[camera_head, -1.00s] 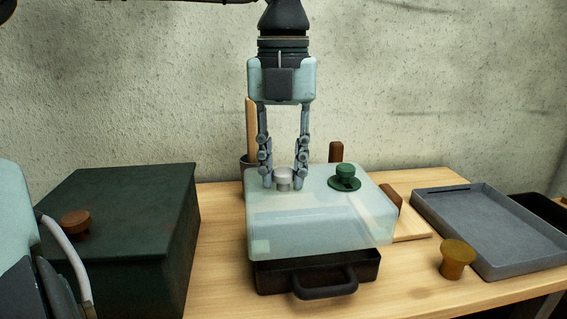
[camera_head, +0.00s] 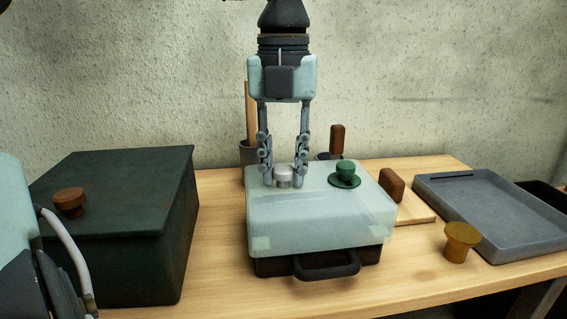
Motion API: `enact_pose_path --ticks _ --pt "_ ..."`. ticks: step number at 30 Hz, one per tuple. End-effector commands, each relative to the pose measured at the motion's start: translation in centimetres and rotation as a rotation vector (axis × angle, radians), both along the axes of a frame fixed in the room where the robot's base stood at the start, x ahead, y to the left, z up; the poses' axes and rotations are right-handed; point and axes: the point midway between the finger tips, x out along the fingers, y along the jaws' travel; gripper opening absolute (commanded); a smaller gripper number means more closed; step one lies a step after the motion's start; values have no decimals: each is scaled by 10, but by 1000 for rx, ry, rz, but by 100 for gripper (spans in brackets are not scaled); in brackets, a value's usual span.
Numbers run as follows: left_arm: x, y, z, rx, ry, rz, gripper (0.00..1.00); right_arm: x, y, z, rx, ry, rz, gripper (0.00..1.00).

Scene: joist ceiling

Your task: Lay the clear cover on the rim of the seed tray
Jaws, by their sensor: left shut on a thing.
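My left gripper (camera_head: 284,180) points straight down and is shut on the pale grey knob (camera_head: 284,172) of the clear cover (camera_head: 315,222). The cover is a milky, see-through lid, held roughly level. Directly below it is a dark tray (camera_head: 276,267) with a front handle (camera_head: 327,268), which I take as the seed tray. The cover hides most of this tray and its rim. I cannot tell whether cover and rim touch. My right gripper is not in view.
A dark green box (camera_head: 125,190) with a brown knob stands left. A green knob (camera_head: 345,172) shows at the cover's right. A brown-handled board (camera_head: 415,209), a brass knob (camera_head: 460,241) and a shallow grey tray (camera_head: 520,238) lie right. Pots stand behind.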

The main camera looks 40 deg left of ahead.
Motion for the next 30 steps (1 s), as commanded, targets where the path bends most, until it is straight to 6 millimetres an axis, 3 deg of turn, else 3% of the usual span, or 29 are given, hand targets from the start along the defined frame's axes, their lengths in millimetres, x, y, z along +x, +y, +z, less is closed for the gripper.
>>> enact_pose_path --ticks 25,26,30 --pt "0 0 -6 -1 -1 0 0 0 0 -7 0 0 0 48" --pt "0 0 -6 -1 -1 0 29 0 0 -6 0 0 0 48" --pt "0 0 -6 -1 -1 0 47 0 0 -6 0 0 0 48"
